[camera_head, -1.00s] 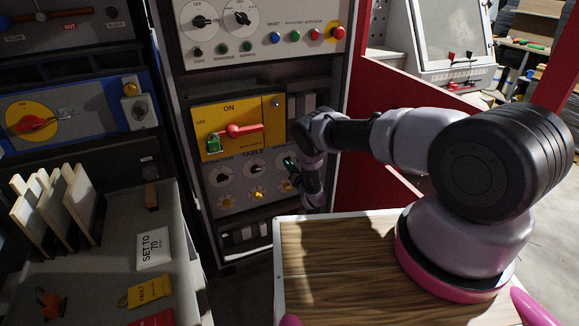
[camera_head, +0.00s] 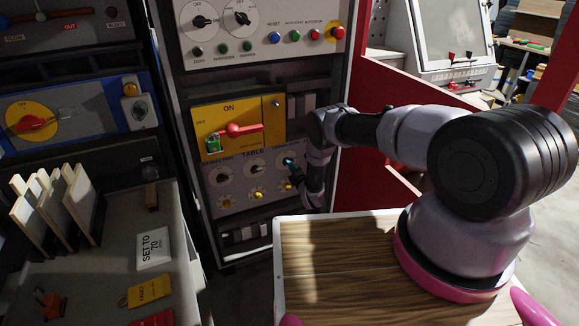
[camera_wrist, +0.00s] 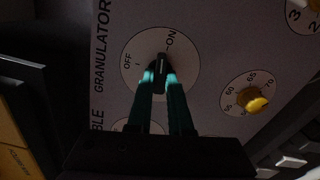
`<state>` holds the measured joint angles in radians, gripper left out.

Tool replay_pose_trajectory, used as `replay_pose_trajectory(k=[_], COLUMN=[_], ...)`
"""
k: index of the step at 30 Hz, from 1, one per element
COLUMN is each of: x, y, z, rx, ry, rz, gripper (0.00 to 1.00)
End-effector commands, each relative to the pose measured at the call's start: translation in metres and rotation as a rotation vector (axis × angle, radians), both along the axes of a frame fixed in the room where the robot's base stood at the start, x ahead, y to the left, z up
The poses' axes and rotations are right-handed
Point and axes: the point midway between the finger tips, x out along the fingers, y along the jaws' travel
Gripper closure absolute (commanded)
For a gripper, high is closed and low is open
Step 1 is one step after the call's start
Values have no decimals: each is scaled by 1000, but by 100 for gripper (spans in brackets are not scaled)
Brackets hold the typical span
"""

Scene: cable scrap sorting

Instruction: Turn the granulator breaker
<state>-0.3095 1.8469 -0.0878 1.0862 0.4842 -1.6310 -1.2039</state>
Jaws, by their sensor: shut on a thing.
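The granulator breaker is a black knob (camera_wrist: 161,66) on a round white dial (camera_wrist: 187,72) marked OFF, I and ON in the wrist view. The knob points up in the picture, between the I and ON marks. My gripper (camera_wrist: 160,78) has its two teal fingers on either side of the knob and is shut on it. In the head view my gripper (camera_head: 289,162) is at the right end of the row of dials below the yellow switch panel, and it and my arm partly hide the granulator dial.
A smaller dial with a yellow knob (camera_wrist: 255,102) lies to the right in the wrist view. The yellow panel (camera_head: 268,112) with a red lever (camera_head: 240,130) and a green padlock (camera_head: 213,144) is just above the dials. A wooden tabletop (camera_head: 310,262) lies in front.

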Motion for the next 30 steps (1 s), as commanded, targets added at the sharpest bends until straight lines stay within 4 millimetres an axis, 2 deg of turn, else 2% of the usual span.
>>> replay_pose_trajectory(k=[12,29,30], x=[0,-1,-1], y=[-1,-1,-1], z=[-1,-1,-2], rx=[182,210,210], ry=[67,76,76], rz=[-1,-1,-1], gripper=[100,100,74])
